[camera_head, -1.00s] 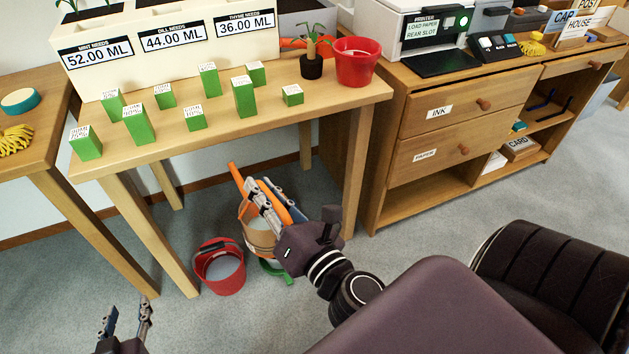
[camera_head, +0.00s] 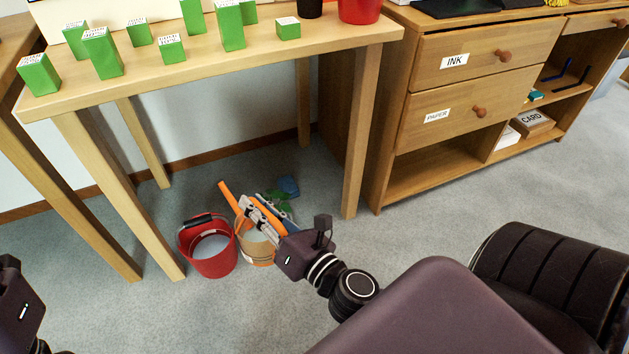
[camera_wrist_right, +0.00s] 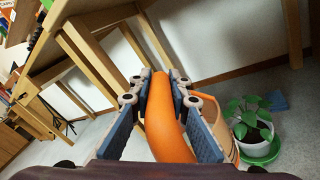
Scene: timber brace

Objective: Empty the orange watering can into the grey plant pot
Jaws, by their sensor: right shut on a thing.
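An orange watering can (camera_head: 230,199) is partly hidden behind my right gripper (camera_head: 255,211) in the head view, low by the front of the table. In the right wrist view its curved orange part (camera_wrist_right: 163,122) lies between the two fingers of my right gripper (camera_wrist_right: 160,95), which is shut on it. A pale, greyish-white plant pot (camera_wrist_right: 260,136) holding a leafy plant stands beyond it on a green saucer (camera_wrist_right: 258,158). In the head view this pot is mostly hidden. My left gripper (camera_head: 18,308) shows only its body at the left edge; its fingers are hidden.
A drawer cabinet (camera_head: 437,152) stands right. Open floor lies in front.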

